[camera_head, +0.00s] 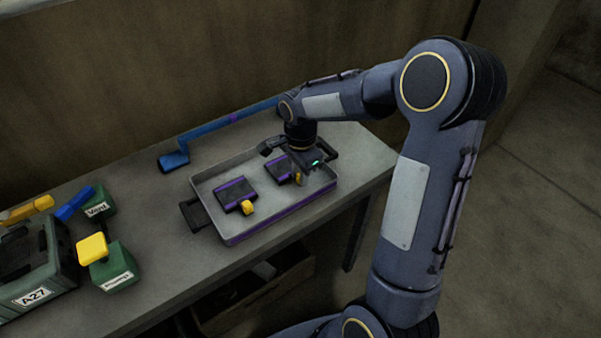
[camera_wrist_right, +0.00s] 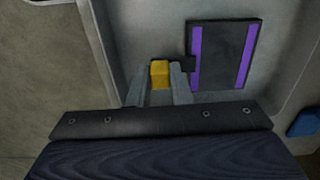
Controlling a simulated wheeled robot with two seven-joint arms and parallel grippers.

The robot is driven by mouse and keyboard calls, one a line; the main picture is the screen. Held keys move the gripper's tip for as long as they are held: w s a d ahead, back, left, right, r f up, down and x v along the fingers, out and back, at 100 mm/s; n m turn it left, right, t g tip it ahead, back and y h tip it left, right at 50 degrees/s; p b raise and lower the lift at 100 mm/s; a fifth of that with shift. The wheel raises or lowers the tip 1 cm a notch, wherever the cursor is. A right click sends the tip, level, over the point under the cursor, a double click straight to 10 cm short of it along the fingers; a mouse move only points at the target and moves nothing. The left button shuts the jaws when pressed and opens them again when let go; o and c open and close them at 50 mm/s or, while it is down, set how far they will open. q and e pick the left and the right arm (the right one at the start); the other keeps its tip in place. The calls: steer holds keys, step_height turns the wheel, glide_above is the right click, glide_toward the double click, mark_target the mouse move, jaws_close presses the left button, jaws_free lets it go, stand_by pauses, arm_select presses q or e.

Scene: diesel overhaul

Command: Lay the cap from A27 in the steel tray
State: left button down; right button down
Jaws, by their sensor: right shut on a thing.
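The steel tray (camera_head: 226,226) is on the bench, with purple trim along its side. Two dark caps with purple stripes and yellow tabs are at it. The left cap (camera_head: 231,193) lies on the tray floor. The right cap (camera_head: 279,168) is under my right gripper (camera_head: 298,172), which is shut on its yellow tab. In the right wrist view the tab (camera_wrist_right: 160,74) is between the fingertips, beside the striped plate (camera_wrist_right: 224,55). I cannot tell whether this cap touches the floor. The green block marked A27 (camera_head: 35,296) stands at far left. My left gripper is out of view.
A blue long-handled tool (camera_head: 203,134) lies behind the tray. Green blocks with a yellow piece (camera_head: 92,249) and a blue piece (camera_head: 74,204) stand left of the tray. Dark handles stick out at the tray ends. An open bin is under the bench.

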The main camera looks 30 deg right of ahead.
steer(key=shift+f, duration=0.2)
steer(key=c, duration=1.3)
jaws_free()
steer(key=shift+r, duration=0.1)
